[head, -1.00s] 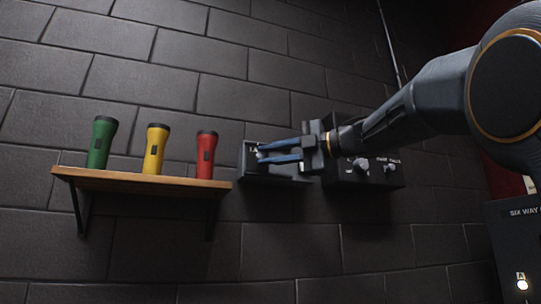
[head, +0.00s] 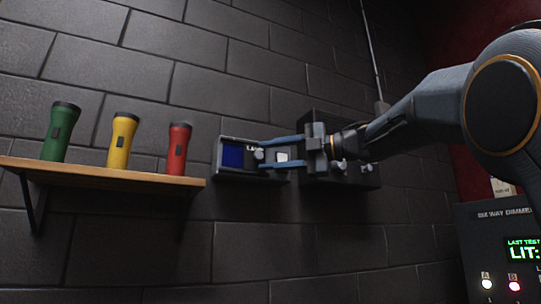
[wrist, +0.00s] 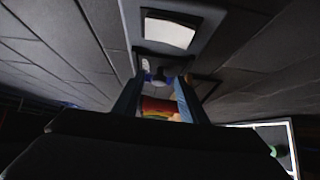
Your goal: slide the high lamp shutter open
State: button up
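A dark shutter box (head: 217,170) is fixed to the brick wall, right of the shelf. Its left part shows a blue panel with part of some white lettering. A small round grey knob (head: 259,154) sits near the middle of the box, with a pale patch to its right. My gripper (head: 260,155) has its two blue fingers spread above and below the knob, with gaps to it. In the wrist view the knob (wrist: 158,78) shows between the fingertips. Whether this is the high shutter I cannot tell.
A wooden shelf (head: 105,175) left of the box holds green (head: 61,132), yellow (head: 123,140) and red (head: 178,149) torches. A dark knobbed box (head: 318,116) stands behind my gripper. A dimmer panel (head: 480,240) at lower right reads "LAST TEST LIT:".

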jog(key=shift+s, duration=0.1)
jog(key=b+v, duration=0.3)
jog(key=v, duration=0.4)
jog(key=shift+d, duration=0.35)
jog(key=shift+s, duration=0.15)
